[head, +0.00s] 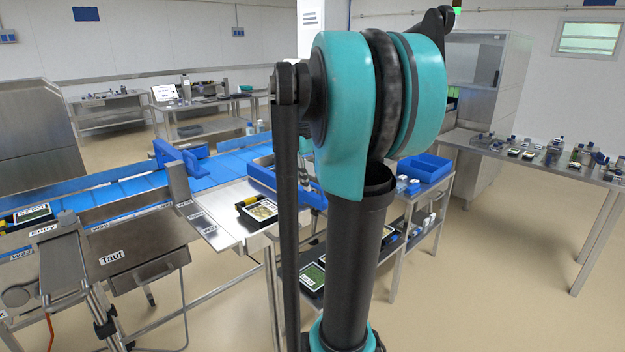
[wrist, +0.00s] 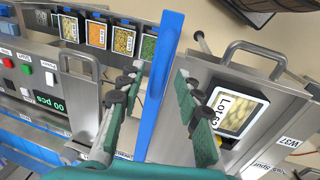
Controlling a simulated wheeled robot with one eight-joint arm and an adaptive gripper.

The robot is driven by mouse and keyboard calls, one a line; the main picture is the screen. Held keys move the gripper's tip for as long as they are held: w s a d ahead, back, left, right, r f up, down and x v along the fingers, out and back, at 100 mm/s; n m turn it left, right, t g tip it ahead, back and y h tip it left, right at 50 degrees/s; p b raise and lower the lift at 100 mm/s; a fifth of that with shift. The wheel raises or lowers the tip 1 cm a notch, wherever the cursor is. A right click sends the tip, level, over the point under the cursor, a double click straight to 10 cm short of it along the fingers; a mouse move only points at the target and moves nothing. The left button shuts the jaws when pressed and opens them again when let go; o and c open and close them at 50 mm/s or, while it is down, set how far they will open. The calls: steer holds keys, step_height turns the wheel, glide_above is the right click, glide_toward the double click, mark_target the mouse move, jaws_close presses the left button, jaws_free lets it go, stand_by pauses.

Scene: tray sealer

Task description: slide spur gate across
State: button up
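A long blue bar (wrist: 160,85), which looks like the spur gate, runs upright through the middle of the wrist view. My gripper (wrist: 157,76) is open, with one green-padded finger on each side of the bar. Gaps show between the bar and both fingers, so I see no grip on it. In the head view, a blue rail (head: 262,177) that seems to be the same part lies behind the food tray (head: 258,212). My arm hides most of the gripper there. The bar's lower end is hidden behind my gripper in the wrist view.
The tray labelled "Lot" (wrist: 237,113) sits on a steel plate right of the bar. A handle (wrist: 255,50) rises beside it. A control panel (wrist: 50,95) with buttons and a counter stands left. Several food trays (wrist: 97,35) line the top. The blue conveyor (head: 130,188) runs left.

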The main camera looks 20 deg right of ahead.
steer(key=shift+f, duration=0.1)
steer(key=shift+c, duration=0.5)
jaws_close()
steer(key=w+a, duration=0.3)
steer(key=w, duration=0.6)
steer(key=w+a, duration=0.4)
steer(key=w, duration=0.6)
steer(key=w+a, duration=0.3)
steer(key=w, duration=0.7)
steer(key=shift+a, duration=0.3)
steer(key=shift+o, duration=0.5)
jaws_free()
step_height(320, 180, up, 12)
steer(key=a, duration=0.2)
steer(key=shift+s, duration=0.35)
